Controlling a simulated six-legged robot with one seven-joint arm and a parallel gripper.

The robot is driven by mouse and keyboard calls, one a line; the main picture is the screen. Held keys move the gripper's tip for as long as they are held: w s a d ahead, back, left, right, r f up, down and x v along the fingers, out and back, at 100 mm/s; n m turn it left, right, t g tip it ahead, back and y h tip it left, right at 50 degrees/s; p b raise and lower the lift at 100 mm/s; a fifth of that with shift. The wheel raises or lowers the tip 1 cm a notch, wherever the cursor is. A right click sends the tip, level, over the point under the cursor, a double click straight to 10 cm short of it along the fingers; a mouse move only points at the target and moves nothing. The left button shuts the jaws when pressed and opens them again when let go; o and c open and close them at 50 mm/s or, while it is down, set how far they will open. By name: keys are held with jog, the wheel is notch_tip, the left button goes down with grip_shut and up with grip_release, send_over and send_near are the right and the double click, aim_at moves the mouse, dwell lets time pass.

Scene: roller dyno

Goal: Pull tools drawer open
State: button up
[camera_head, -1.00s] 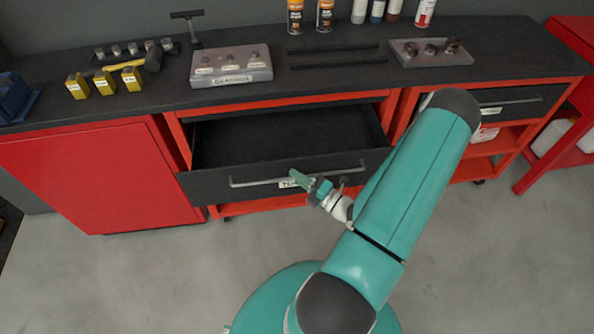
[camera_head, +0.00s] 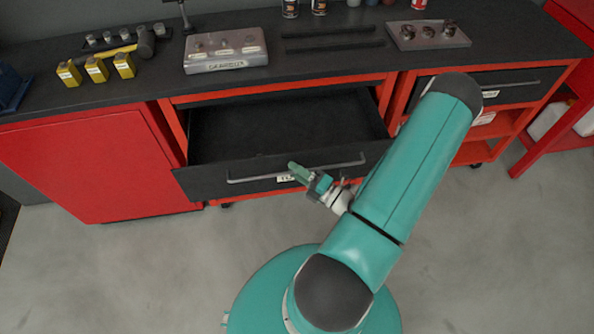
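The tools drawer (camera_head: 222,181) has a dark grey front and stands pulled out of the red workbench, with its empty-looking dark inside (camera_head: 285,130) in view. Its long grey bar handle (camera_head: 262,178) runs across the front above a white label (camera_head: 286,178), which is partly covered. My gripper (camera_head: 301,174) is in front of the handle, near the label, and overlaps it in the picture. I cannot tell whether its fingers touch or enclose the bar. My teal arm comes in from the lower right and hides the right end of the front.
The worktop carries a bearings box (camera_head: 226,62), yellow blocks (camera_head: 97,69), a hammer (camera_head: 145,40) and a metal tray (camera_head: 436,43). A second, closed drawer (camera_head: 507,87) is at right. A red cabinet panel (camera_head: 85,165) is at left. Grey floor (camera_head: 130,275) in front is clear.

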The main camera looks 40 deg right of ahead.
jog(key=v, duration=1.3)
jog(key=shift+s, duration=0.4)
jog(key=w+a+r+n+g+y, duration=0.35)
jog(key=a+r+n+g, duration=0.45)
jog(key=n, duration=0.6)
jog(key=w+a+r+n+g+y, duration=0.3)
jog(key=w+a+r+n+g, duration=0.45)
jog(key=n, duration=0.75)
jog(key=a+r+n+t+h, duration=0.1)
jog(key=a+r+n+h, duration=0.3)
jog(key=r+n, duration=0.5)
jog(key=s+a+r+n+t+h, duration=0.1)
jog(key=a+r+n+h, duration=0.4)
jog(key=r+n, duration=0.4)
jog(key=n+h, duration=0.1)
jog(key=n, duration=0.2)
jog(key=shift+s+r, duration=0.2)
jog(key=shift+r, duration=0.15)
